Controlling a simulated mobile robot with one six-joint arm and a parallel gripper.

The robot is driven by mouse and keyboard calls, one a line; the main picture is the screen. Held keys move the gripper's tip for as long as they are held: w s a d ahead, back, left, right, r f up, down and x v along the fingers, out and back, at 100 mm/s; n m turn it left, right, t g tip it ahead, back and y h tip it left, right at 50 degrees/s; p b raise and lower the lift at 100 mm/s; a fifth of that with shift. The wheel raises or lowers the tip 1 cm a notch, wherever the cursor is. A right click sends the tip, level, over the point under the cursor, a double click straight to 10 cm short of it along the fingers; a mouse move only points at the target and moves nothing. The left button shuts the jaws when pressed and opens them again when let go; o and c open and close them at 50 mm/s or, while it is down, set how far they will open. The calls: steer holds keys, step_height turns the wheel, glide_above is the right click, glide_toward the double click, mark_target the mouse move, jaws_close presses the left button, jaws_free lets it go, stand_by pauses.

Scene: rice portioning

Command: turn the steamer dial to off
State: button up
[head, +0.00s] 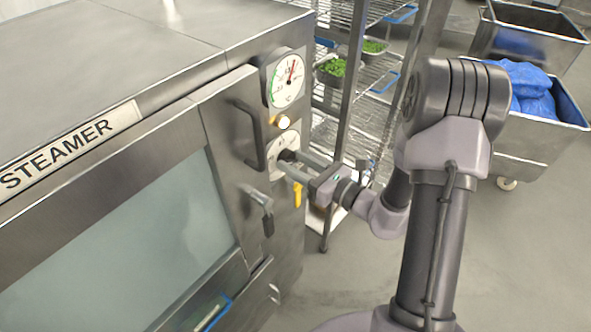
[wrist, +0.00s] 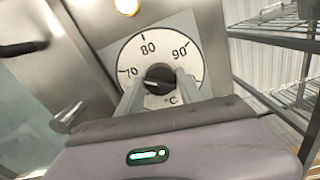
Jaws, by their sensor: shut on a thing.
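The steamer (head: 120,100) is a large steel cabinet at the left of the head view, with its name on a label. Its dial is a white plate (head: 276,150) with a black knob (head: 286,155) on the right front panel, below an amber lamp. In the wrist view the dial plate (wrist: 140,50) shows 70, 80, 90 and °C around the black knob (wrist: 158,76). My gripper (wrist: 160,88) is shut on the knob, one finger on each side. The fingers hide part of the lower dial. In the head view my gripper (head: 286,162) reaches the knob from the right.
A round gauge (head: 289,78) with a red needle sits above the dial, and the lit amber lamp (head: 283,121) lies between them. A door handle (head: 250,135) and a yellow lever (head: 298,194) are close by. A wire rack (head: 346,100) stands behind my arm.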

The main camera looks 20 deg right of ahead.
steer(key=n+b, duration=1.2)
steer(key=b, duration=0.3)
steer(key=shift+a+f+n+b, duration=0.1)
steer(key=shift+f+n+b, duration=0.05)
steer(key=shift+n+b, duration=0.2)
steer(key=shift+n, duration=0.25)
steer(key=o, duration=1.4)
steer(key=shift+s, duration=0.1)
steer(key=p+v, duration=0.2)
steer(key=v, duration=1.5)
steer(key=shift+s, duration=0.15)
